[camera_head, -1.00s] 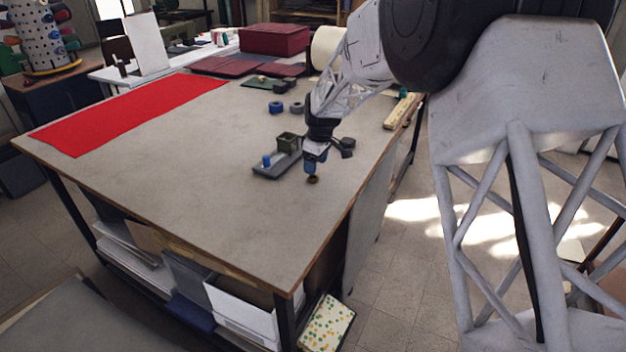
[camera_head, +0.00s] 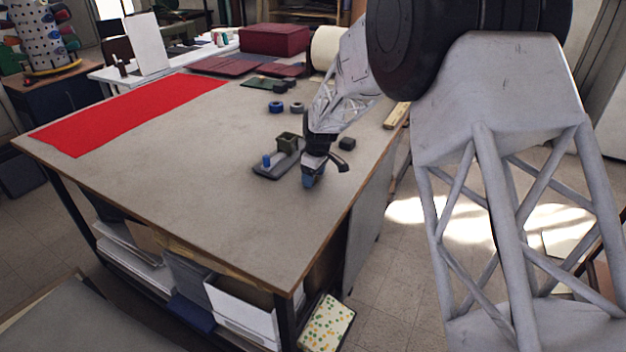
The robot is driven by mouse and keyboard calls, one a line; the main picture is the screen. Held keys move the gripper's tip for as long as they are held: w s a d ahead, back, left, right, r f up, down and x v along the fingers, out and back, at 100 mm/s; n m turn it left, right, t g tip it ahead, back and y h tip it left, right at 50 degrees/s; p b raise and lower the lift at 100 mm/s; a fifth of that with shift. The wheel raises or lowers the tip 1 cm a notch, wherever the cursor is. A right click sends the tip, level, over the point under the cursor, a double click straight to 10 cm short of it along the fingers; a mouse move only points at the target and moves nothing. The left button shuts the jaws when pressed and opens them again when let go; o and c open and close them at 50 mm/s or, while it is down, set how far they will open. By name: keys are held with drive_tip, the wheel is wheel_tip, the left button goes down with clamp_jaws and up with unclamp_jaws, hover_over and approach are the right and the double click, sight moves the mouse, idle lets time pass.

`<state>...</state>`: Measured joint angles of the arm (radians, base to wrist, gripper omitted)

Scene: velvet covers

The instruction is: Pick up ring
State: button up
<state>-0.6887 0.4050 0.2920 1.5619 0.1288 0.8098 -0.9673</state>
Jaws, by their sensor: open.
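My gripper (camera_head: 309,183) points down at the table top, right of centre, with its blue-grey fingertips low over the surface. It is open. The small brown, ring-like thing seen under it earlier is hidden now, apparently behind the fingers. I cannot tell whether the fingers are around it. Farther back lie a blue ring-shaped piece (camera_head: 276,107) and a dark grey ring-shaped piece (camera_head: 297,107), side by side and apart from my gripper.
A grey tray (camera_head: 266,173) with a blue peg (camera_head: 266,160) and an olive open box (camera_head: 288,141) is close left of my gripper. A dark block (camera_head: 347,144) is to the right. Red cloth (camera_head: 130,112) covers the far left; the table's front (camera_head: 200,210) is clear.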

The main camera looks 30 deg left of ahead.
drive_tip(key=c, duration=1)
drive_tip(key=shift+r, duration=0.15)
drive_tip(key=shift+r, duration=0.5)
drive_tip(key=shift+s+d+r, duration=0.1)
drive_tip(key=shift+r, duration=0.5)
drive_tip(key=shift+s+d+r, duration=0.1)
drive_tip(key=shift+r, duration=0.45)
drive_tip(key=s+d, duration=0.3)
drive_tip(key=s, duration=0.1)
drive_tip(key=s+d+r, duration=0.1)
drive_tip(key=s+d, duration=0.2)
drive_tip(key=s, duration=0.1)
drive_tip(key=s+d, duration=0.3)
drive_tip(key=s, duration=0.1)
drive_tip(key=shift+d+r, duration=0.2)
drive_tip(key=shift+d, duration=0.2)
drive_tip(key=shift+w, duration=0.1)
